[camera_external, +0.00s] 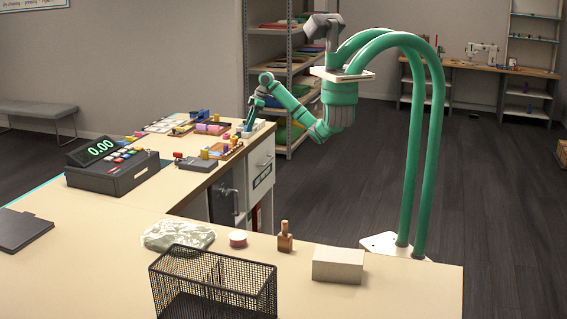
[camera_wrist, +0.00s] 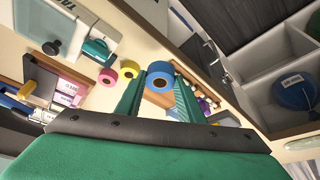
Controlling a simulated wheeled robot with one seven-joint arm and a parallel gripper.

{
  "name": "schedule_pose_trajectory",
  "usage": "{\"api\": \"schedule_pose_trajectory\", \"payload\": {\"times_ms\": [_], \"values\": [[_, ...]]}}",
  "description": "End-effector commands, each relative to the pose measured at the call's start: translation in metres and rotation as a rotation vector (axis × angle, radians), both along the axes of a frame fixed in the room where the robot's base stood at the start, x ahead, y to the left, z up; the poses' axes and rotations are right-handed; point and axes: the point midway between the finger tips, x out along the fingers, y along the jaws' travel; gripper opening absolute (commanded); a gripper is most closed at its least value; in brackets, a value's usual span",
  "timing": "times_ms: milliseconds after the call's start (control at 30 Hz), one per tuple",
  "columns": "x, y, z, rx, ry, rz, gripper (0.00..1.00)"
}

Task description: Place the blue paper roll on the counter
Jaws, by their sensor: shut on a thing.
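The blue paper roll (camera_wrist: 160,75) is between the green fingers of my gripper (camera_wrist: 158,98) in the wrist view, its dark core facing the camera. My gripper is shut on it. In the external view my gripper (camera_external: 252,113) points down at the far right end of the counter's back arm; I cannot make out the blue roll there. The counter (camera_external: 105,245) is a pale L-shaped top. I cannot tell whether the roll touches the surface.
A yellow roll (camera_wrist: 129,69) and a pink roll (camera_wrist: 107,77) stand beside the blue roll. A teal dispenser (camera_wrist: 97,50) is close by. The register (camera_external: 112,165), wire basket (camera_external: 213,285) and beige box (camera_external: 338,264) occupy other counter parts. The front left top is mostly bare.

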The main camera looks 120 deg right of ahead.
Motion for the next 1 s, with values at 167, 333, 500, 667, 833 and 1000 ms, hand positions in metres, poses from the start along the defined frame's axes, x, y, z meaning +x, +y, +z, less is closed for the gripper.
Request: {"api": "schedule_pose_trajectory", "payload": {"times_ms": [167, 333, 500, 667, 833, 1000], "values": [[0.005, -0.02, -0.024, 0.0, 0.002, -0.004, 0.13], [0.008, -0.028, -0.035, -0.001, 0.0, -0.003, 0.13], [0.011, -0.037, -0.049, 0.001, 0.002, -0.003, 0.13], [0.01, -0.036, -0.07, -0.002, 0.001, -0.003, 0.13], [0.011, -0.036, -0.075, -0.003, -0.001, -0.002, 0.13], [0.011, -0.036, -0.075, -0.001, -0.001, -0.003, 0.13]]}}
